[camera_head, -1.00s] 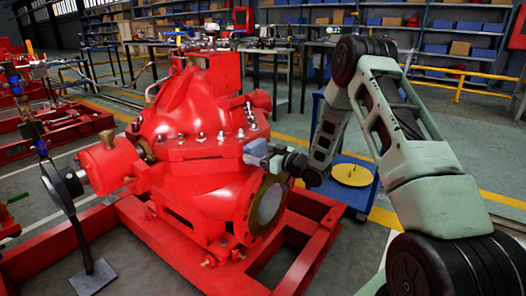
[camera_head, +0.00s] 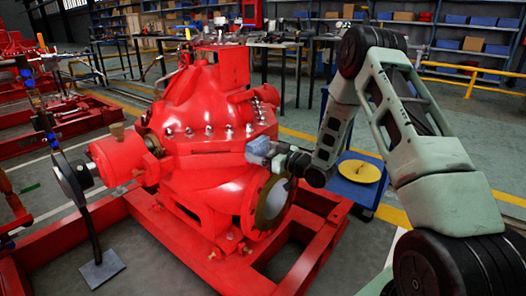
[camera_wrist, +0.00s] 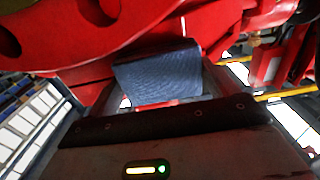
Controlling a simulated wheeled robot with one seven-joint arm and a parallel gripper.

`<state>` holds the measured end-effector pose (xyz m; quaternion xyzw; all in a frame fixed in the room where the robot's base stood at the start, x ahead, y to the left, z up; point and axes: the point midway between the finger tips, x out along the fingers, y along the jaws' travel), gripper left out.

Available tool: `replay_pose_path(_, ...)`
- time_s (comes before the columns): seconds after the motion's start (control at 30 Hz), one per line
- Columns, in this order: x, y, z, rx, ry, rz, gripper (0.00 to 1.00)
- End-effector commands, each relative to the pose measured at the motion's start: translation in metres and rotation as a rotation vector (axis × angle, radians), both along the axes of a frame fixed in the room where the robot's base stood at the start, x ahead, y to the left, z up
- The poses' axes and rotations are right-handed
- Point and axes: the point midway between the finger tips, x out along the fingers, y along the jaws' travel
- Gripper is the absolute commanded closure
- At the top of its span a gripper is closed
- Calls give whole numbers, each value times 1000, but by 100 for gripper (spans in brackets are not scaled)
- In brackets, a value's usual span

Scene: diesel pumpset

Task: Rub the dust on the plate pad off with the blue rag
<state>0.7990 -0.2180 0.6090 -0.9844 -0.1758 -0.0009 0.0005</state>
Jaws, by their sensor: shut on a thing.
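My gripper (camera_head: 262,151) is shut on the blue rag, against or very close to the right side of the red pump casing (camera_head: 205,140), just above the round flange opening. In the wrist view the blue rag (camera_wrist: 158,76) is a folded, dark blue cloth block between my fingers, with red pump surface right beyond it. I cannot tell from these frames whether the rag touches the pump. I cannot make out the plate pad or its dust; the rag and gripper may cover it.
The open flange (camera_head: 274,203) faces right, below my gripper. The red base frame (camera_head: 165,255) surrounds the pump. A blue cart with a yellow disc (camera_head: 360,171) stands behind my arm. Workbenches and shelves are at the back.

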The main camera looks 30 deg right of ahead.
Motion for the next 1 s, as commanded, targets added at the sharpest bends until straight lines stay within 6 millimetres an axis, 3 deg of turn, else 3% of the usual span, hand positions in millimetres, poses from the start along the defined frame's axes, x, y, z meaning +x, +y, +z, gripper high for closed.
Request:
replay_pose_path(0.8,-73,-29,-1,-1,3,-6,32)
replay_pose_path(1.0,-82,-32,0,-1,2,-4,32)
